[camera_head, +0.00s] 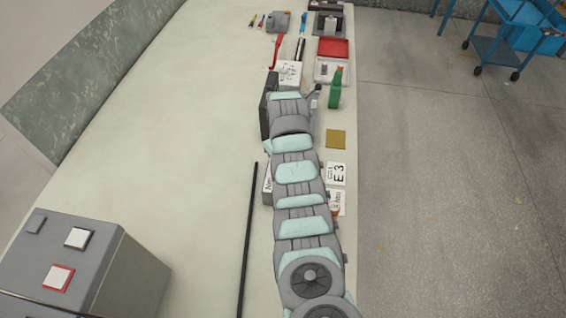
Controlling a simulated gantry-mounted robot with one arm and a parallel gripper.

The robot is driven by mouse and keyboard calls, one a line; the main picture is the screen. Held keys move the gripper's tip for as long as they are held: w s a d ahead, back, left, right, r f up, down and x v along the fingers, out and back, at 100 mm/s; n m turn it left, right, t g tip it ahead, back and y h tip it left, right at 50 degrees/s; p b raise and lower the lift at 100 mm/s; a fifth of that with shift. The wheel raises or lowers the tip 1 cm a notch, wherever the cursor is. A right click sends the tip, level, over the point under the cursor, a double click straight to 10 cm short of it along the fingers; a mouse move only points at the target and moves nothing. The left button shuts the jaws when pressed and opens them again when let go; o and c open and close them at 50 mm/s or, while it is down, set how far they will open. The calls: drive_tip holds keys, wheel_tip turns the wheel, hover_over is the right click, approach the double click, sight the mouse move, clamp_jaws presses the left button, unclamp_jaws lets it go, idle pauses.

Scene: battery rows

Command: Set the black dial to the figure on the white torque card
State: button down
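A dark upright panel (265,108) stands beside the far end of my arm; I cannot make out a dial on it. My arm lies over the middle of this area and hides part of it. White cards lie along the right edge: one reads "E3" (337,173), and a second card (337,200) below it has writing too small to read.
A green bottle (334,90), an ochre square (336,139), a white box (289,74) and a red-lidded tray (332,48) stand nearby. A long black rod (247,240) lies left of my arm. A grey button box (85,265) stands front left. The left-middle bench is clear.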

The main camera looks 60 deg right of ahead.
idle(0.3)
drive_tip(key=c, duration=0.9)
unclamp_jaws()
wheel_tip(320, 180, up, 11)
drive_tip(key=shift+f, duration=0.1)
